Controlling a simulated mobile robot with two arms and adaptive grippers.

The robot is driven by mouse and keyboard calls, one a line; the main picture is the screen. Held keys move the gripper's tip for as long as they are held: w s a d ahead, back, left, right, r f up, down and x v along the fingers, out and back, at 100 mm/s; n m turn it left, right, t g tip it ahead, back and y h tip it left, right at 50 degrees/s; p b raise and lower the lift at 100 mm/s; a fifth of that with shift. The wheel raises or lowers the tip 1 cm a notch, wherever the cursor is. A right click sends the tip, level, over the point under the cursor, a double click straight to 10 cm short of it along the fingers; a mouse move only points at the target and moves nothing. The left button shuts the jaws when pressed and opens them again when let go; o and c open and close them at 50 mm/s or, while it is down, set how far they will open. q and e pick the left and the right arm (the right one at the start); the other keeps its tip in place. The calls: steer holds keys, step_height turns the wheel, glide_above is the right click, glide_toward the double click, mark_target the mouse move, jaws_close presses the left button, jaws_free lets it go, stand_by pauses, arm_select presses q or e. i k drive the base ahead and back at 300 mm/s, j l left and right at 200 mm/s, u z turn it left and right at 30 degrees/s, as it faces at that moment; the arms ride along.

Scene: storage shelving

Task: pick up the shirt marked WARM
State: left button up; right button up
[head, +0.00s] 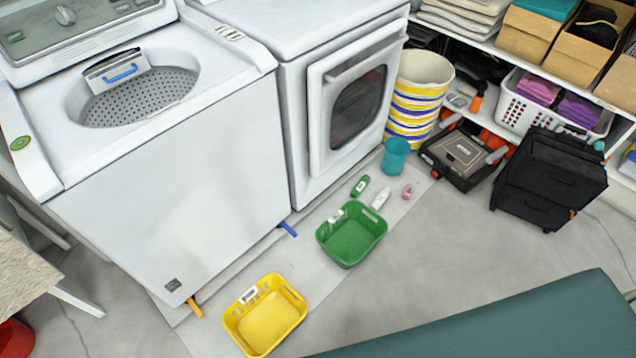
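I cannot make out any shirt marked WARM in the head view. Folded pink cloth (538,90) and purple cloth (578,109) lie in a white laundry basket (516,112) on the shelf, with no readable marking. A yellow basket (236,322) and a green basket (378,212) stand on the floor in front of the machines. Both look empty, and each has a small white label too small to read. Neither of my grippers is in view.
A washer (180,190) with an open top stands at the left, beside a dryer (300,130). Bottles (380,198), a teal cup (395,155), striped buckets (415,100), a toolbox (462,155) and a black case (548,180) stand rightward. A teal surface (520,325) fills the lower right.

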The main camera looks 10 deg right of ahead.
mark_target(364, 180)
steer(key=i+l+u, duration=0.15)
steer(key=l+u, duration=0.7)
steer(key=l, duration=0.15)
steer(key=l+u, duration=0.4)
steer(key=l, duration=0.15)
